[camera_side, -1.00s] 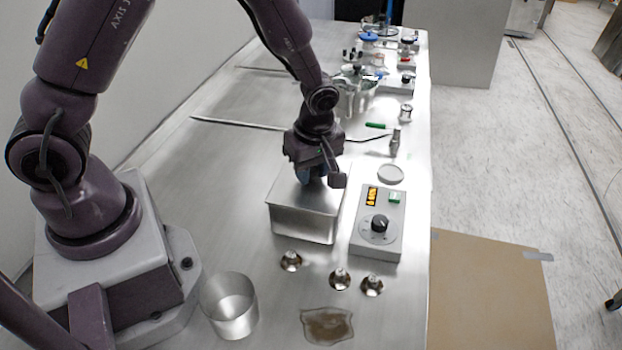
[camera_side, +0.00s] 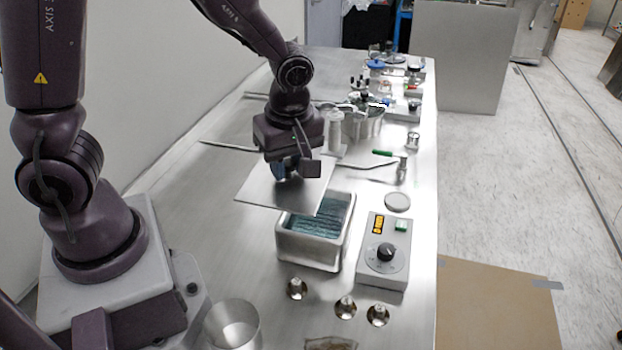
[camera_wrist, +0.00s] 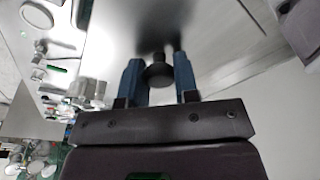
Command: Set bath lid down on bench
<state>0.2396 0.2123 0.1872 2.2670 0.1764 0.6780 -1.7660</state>
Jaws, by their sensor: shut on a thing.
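The bath lid (camera_side: 262,194) is a flat metal plate held in the air, up and to the left of the bath (camera_side: 312,248). Its right edge overlaps the bath's back left part in the side view. My gripper (camera_side: 292,175) is shut on the lid's knob; the dark knob (camera_wrist: 159,73) shows between the two blue fingers in the wrist view. The bath is an open metal box with dark teal liquid inside. The bench (camera_side: 180,215) is a bare metal top, clear to the left of the lid.
A grey control box (camera_side: 384,255) with a dial stands right of the bath. Several small metal cones (camera_side: 345,307) and an empty metal cup (camera_side: 232,325) stand in front. A long rod (camera_side: 228,146) lies behind the lid. Glassware and bottles (camera_side: 378,100) crowd the far end.

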